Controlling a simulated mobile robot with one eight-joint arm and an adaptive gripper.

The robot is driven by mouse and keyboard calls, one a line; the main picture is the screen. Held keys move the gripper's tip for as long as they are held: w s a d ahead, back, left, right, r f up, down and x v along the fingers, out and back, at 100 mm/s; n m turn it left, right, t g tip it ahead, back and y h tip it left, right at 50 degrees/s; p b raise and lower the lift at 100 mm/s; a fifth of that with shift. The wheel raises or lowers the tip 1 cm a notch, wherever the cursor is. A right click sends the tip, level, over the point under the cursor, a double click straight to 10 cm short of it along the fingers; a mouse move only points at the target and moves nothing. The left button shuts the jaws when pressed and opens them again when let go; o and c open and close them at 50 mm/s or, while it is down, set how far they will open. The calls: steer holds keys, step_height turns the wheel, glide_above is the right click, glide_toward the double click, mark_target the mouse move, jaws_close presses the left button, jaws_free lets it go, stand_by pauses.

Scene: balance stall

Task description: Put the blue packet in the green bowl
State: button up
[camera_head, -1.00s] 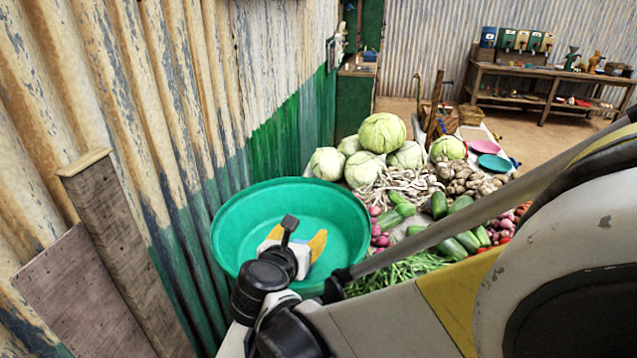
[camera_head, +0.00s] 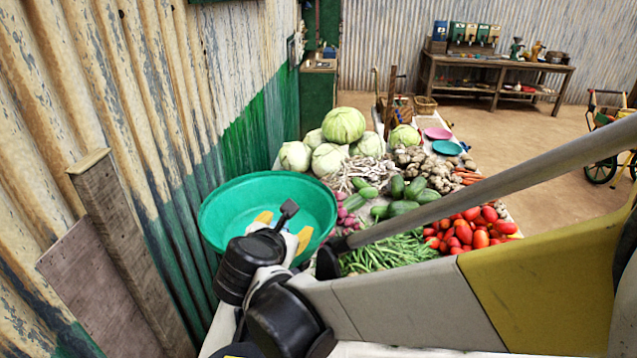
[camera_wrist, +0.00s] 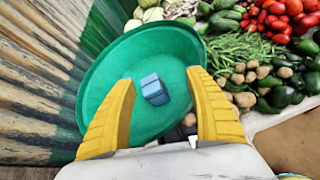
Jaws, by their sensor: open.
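The green bowl (camera_head: 225,210) sits at the left end of the produce table, close to the corrugated wall. It also shows in the wrist view (camera_wrist: 105,75). The blue packet (camera_wrist: 154,89) shows inside the bowl in the wrist view, on the bowl's floor as far as I can tell. In the wrist view my gripper (camera_wrist: 161,78) is empty, and the packet appears between and beyond the fingertips, touching neither finger.
Cabbages (camera_head: 343,125), cucumbers (camera_head: 402,208), green beans (camera_head: 385,252) and red tomatoes (camera_head: 470,232) crowd the table right of the bowl. The corrugated wall (camera_head: 150,130) is close on the left, with wooden boards (camera_head: 125,240) leaning there. Open floor lies beyond the table at right.

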steer(key=s+d+m+g, duration=0.35)
steer(key=d+m, duration=0.55)
steer(key=d, duration=0.3)
steer(key=s+d+m+y, duration=0.1)
steer(key=s+d+m, duration=0.3)
steer(key=s+m, duration=0.4)
steer(key=s+d+f+m+g+y, duration=0.1)
steer(key=s+d+m, duration=0.4)
steer(key=m, duration=0.8)
steer(key=s, duration=0.2)
steer(key=shift+s+d+y, duration=0.15)
steer(key=shift+s+y, duration=0.15)
steer(key=shift+s, duration=0.1)
steer(key=shift+g, duration=0.25)
